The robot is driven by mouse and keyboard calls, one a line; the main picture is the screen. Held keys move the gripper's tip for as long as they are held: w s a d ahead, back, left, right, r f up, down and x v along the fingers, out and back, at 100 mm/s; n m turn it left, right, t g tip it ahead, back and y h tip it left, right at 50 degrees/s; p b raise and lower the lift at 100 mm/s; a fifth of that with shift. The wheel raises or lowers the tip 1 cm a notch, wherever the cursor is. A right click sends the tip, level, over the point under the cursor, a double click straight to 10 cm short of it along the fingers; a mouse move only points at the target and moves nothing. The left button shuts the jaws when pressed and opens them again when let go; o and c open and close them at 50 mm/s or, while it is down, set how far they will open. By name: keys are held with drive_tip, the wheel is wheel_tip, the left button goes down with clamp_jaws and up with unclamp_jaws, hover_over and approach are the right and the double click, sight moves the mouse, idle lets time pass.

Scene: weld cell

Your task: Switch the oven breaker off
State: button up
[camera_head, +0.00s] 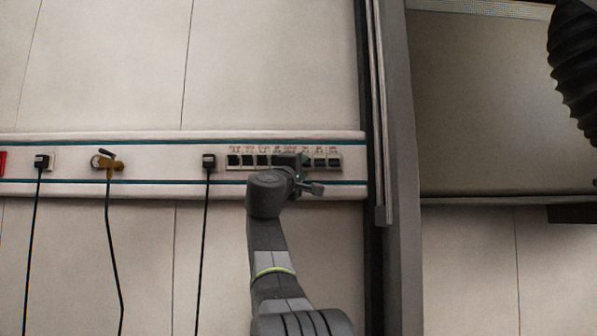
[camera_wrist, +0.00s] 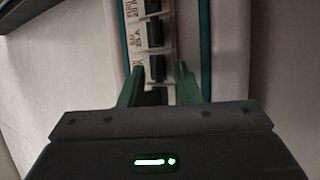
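A row of black breaker switches (camera_head: 248,160) sits in a white strip on the wall rail, with small labels above it in the head view. My gripper (camera_head: 302,166) is at the right half of this row and hides some of the switches. In the wrist view my gripper (camera_wrist: 160,88) has its two green fingers apart, one on each side of the breaker strip. A black switch (camera_wrist: 157,68) shows between the fingertips, and another switch (camera_wrist: 154,32) with a red-lettered label lies beyond. I cannot read which one is the oven breaker. Whether the fingers touch anything is unclear.
The white wall rail (camera_head: 140,143) also carries a black plug (camera_head: 209,161), a brass valve (camera_head: 107,163) with a hose, and another plug (camera_head: 41,161). A grey vertical post (camera_head: 402,120) stands right of the rail's end. A black ribbed hose (camera_head: 573,65) hangs at upper right.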

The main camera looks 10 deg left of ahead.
drive_tip(key=b+v, duration=0.4)
drive_tip(key=v, duration=0.9)
drive_tip(key=shift+s+b, duration=0.35)
drive_tip(key=shift+b, duration=0.05)
drive_tip(key=shift+w+f, duration=0.1)
drive_tip(key=shift+f, duration=0.05)
drive_tip(key=p+x, duration=0.5)
drive_tip(key=x, duration=0.8)
drive_tip(key=shift+w+r, duration=0.2)
drive_tip(key=shift+w, duration=0.1)
